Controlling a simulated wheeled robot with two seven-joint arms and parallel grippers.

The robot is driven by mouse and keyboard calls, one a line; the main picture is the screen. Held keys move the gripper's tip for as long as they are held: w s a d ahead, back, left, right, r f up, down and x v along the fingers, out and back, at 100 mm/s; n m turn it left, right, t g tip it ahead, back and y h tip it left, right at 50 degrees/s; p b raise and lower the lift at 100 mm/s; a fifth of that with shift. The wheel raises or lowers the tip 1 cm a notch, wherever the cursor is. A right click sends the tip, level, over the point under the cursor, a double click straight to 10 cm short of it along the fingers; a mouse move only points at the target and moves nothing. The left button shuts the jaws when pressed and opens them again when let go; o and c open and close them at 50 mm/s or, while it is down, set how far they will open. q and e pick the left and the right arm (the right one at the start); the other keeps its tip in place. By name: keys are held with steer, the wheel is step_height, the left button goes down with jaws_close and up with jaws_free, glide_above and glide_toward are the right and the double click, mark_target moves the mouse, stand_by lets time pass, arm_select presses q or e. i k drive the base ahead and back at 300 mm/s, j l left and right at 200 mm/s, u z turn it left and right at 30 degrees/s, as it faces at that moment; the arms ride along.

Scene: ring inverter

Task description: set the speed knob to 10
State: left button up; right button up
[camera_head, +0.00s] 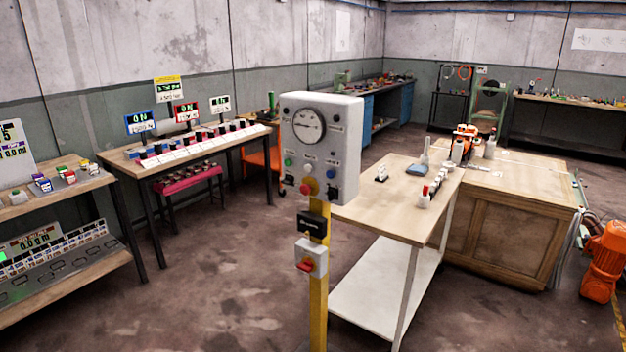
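A light grey control box (346,140) stands on a yellow post (318,318) in the middle of the head view. It has a round dial gauge (308,126) with a needle, and small knobs and buttons below it. A green one (288,162), a blue one (308,167) and a red one (306,188) show. The labels are too small to read, so I cannot tell which is the speed knob or its setting. A black box (312,224) and a white box with a red handle (307,264) sit lower on the post. Neither gripper is in view.
A wooden table (400,205) with a white lower shelf stands right behind the post, beside a wooden cabinet (510,235). Benches with displays and buttons line the left (130,160). An orange machine (604,260) stands at far right. The floor left of the post is clear.

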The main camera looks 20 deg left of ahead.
mark_target(288, 180)
steer(key=i+j+z, duration=0.15)
steer(key=j, duration=0.35)
steer(key=i+j+z, duration=0.1)
steer(key=j, duration=0.45)
steer(key=i+j+z, duration=0.15)
steer(key=j, duration=0.4)
steer(key=j+z, duration=0.1)
steer(key=j, duration=0.45)
steer(key=i+j, duration=0.1)
steer(key=j, duration=0.95)
steer(key=i+j, duration=0.15)
steer(key=j, duration=0.4)
steer(key=i+j, duration=0.1)
steer(key=j, duration=0.45)
steer(key=z, duration=0.05)
